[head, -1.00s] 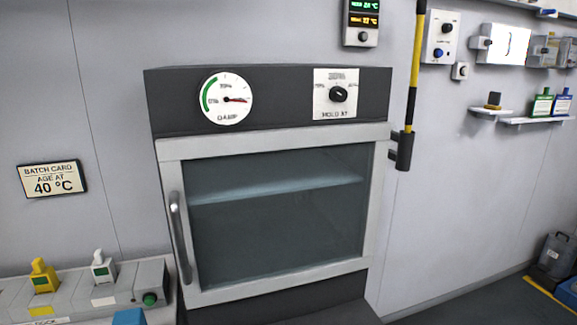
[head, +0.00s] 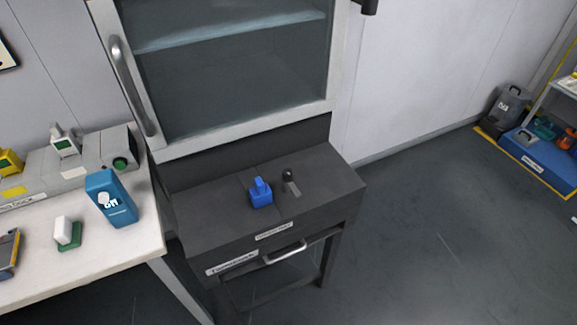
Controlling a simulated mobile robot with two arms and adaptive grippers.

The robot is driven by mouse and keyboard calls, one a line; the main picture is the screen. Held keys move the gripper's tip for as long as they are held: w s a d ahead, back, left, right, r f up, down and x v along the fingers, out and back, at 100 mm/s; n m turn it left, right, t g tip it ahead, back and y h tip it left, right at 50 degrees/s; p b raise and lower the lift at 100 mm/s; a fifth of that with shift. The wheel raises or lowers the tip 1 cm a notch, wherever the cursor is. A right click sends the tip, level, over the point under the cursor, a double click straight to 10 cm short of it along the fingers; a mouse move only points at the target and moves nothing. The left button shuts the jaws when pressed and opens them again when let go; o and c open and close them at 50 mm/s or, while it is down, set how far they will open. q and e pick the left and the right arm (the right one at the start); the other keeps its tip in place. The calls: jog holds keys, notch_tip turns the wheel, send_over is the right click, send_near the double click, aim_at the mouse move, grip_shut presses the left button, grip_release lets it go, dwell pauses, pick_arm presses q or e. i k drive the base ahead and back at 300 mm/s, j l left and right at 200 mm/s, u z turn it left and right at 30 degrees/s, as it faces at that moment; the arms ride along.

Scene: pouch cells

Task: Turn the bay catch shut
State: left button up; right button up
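A small dark knob or lever with a grey arm (head: 291,183) stands on the dark grey ledge (head: 335,187) below the glass-door cabinet. It may be the bay catch; I cannot tell its setting. A blue block with an upright tab (head: 260,193) sits just left of it on the ledge. A front label (head: 273,231) below them is too small to read surely. Neither of my grippers is in view.
The cabinet door (head: 230,139) with its handle (head: 132,85) looks shut. A metal drawer handle (head: 285,252) sticks out below the ledge.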

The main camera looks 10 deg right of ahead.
aim_at(287, 177)
jog(key=k+l+u, duration=0.2)
jog(key=u, duration=0.15)
jog(key=k+l+u, duration=0.1)
jog(key=k+u, duration=0.6)
